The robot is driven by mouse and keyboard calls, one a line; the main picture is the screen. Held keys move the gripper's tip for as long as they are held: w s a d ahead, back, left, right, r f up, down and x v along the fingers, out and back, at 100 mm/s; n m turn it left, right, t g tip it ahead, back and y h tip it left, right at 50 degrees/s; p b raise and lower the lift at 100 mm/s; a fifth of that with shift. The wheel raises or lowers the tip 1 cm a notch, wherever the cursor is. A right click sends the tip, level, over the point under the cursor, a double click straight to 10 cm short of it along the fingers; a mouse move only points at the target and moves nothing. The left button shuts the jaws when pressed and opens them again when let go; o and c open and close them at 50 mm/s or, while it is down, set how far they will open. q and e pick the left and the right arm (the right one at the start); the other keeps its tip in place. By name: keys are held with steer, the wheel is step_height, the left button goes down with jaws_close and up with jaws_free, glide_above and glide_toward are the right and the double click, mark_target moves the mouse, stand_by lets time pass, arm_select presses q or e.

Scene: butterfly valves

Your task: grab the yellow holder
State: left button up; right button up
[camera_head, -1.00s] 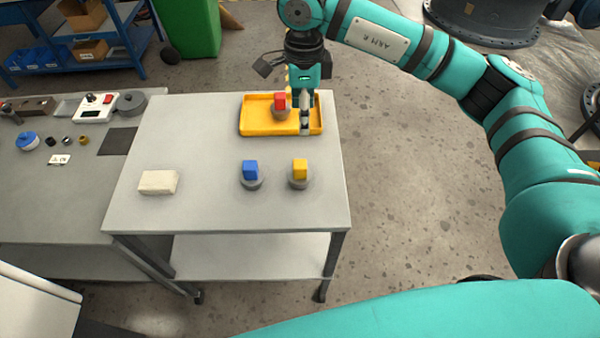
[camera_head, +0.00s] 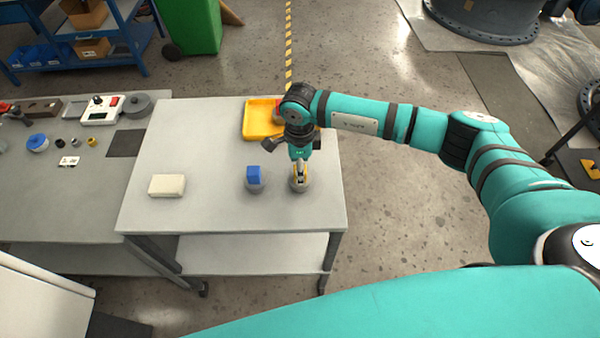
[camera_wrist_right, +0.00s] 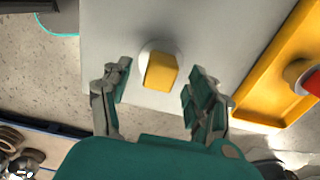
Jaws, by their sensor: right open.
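The yellow holder is a yellow block on a round grey base (camera_head: 299,186) on the grey table (camera_head: 220,215). In the head view my right gripper hides most of its yellow part. In the right wrist view the yellow block (camera_wrist_right: 160,72) lies ahead of and between the two open fingers of my right gripper (camera_wrist_right: 156,92), with clear gaps on both sides. I cannot tell how high the fingertips are above it. In the head view my right gripper (camera_head: 300,172) points down over the holder. My left gripper is not seen.
A blue holder (camera_head: 254,176) stands just left of the yellow one. A white block (camera_head: 167,185) lies further left. The yellow tray (camera_head: 259,121) with a red holder (camera_wrist_right: 308,82) is behind. The table's front part is free.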

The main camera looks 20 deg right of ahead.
steer(key=shift+f, duration=0.9)
steer(key=shift+c, duration=0.3)
jaws_close()
steer(key=shift+w+r, duration=0.1)
steer(key=shift+w, duration=0.05)
